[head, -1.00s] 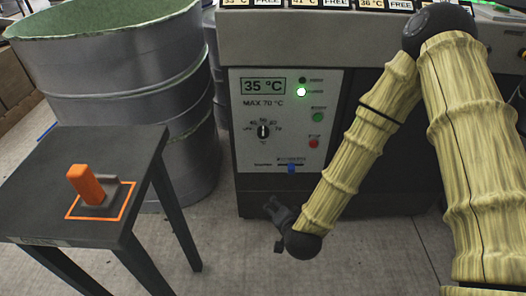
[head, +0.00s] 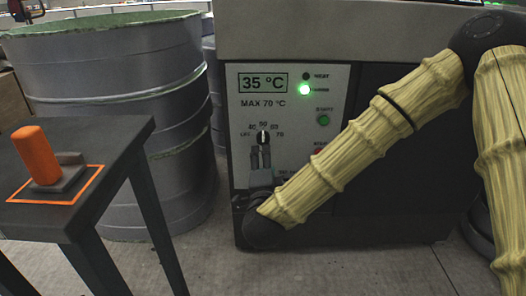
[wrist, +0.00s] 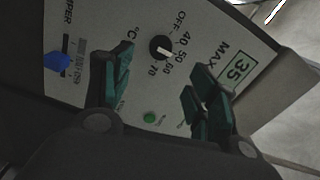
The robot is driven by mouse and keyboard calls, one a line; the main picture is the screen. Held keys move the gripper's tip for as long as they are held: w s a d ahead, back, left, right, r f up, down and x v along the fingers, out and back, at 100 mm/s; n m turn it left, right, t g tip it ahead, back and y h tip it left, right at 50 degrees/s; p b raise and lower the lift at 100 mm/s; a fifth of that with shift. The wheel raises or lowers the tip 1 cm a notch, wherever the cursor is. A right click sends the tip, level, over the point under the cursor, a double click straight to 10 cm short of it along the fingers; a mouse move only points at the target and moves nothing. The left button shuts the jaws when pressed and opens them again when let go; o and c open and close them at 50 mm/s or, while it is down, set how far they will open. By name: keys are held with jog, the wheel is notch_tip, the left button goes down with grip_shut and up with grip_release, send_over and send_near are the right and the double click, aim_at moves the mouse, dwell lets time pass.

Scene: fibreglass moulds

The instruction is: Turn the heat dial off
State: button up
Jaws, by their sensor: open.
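The heat dial (head: 263,137) is a round black knob with a white pointer on the pale control panel (head: 240,160). Marks run from OFF through 40, 50, 60 to 70. In the wrist view the dial (wrist: 160,47) has its pointer toward about 50. My gripper (head: 260,151) is just below the dial in the head view, with its fingers up toward it. In the wrist view my gripper (wrist: 160,85) is open, its dark green fingers spread apart. The dial lies beyond the fingertips, between them in the picture; the gap between them I cannot judge.
The display (head: 263,83) reads 35 °C, with a lit green lamp (head: 304,89) beside it. A green button (head: 323,120) and a blue slider (wrist: 57,62) are near the dial. Grey drums (head: 110,100) and a dark table (head: 100,160) with an orange-handled object (head: 38,158) stand left.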

aim_at(263, 141)
jog(key=w+b, duration=0.3)
jog(key=w, duration=0.6)
jog(key=shift+w+b, duration=0.3)
jog(key=shift+w, duration=0.55)
jog(key=c, duration=1.1)
